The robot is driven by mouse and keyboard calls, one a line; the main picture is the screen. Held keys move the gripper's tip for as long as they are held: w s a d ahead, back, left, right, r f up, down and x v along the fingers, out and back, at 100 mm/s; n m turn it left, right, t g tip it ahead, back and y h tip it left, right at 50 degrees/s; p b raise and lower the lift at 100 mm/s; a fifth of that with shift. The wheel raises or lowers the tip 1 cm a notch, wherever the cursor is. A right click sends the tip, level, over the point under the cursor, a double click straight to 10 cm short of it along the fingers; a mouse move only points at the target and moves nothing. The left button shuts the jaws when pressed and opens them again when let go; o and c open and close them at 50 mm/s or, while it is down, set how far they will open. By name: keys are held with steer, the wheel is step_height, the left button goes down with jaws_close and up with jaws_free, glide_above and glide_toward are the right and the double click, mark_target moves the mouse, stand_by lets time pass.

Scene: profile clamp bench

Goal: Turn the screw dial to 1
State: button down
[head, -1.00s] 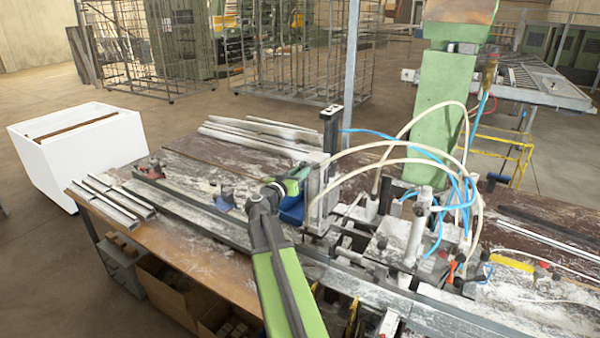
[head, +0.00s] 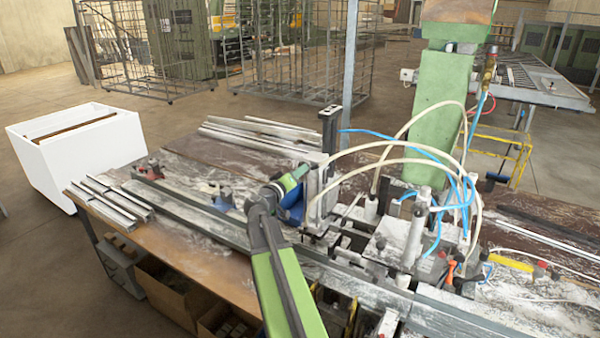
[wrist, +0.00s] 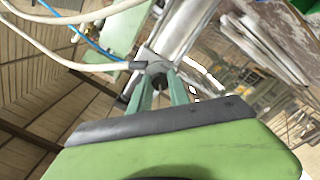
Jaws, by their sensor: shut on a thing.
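The screw dial (wrist: 155,69) shows in the wrist view as a small dark grey round piece between the tips of the two green fingers of my gripper (wrist: 160,86). The fingers are shut on it. A metallic clamp body (wrist: 186,28) extends just beyond it. In the head view my gripper (head: 298,175) reaches up to the left side of the upright metal clamp (head: 318,195). The dial is hidden there by my wrist and fingers. I cannot read any number or mark on the dial in either view.
White and blue hoses (head: 400,143) arch right of the clamp, by a green column (head: 440,115). Metal profiles (head: 262,132) lie on the bench behind; a long dark rail (head: 190,213) runs left. A white bin (head: 75,150) stands at the left.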

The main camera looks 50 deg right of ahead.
steer(key=n, duration=0.5)
steer(key=shift+a+f, duration=0.1)
steer(key=shift+n, duration=0.3)
stand_by(0.4)
steer(key=c, duration=1.2)
jaws_free()
steer(key=shift+w+a, duration=0.1)
steer(key=shift+c, duration=0.2)
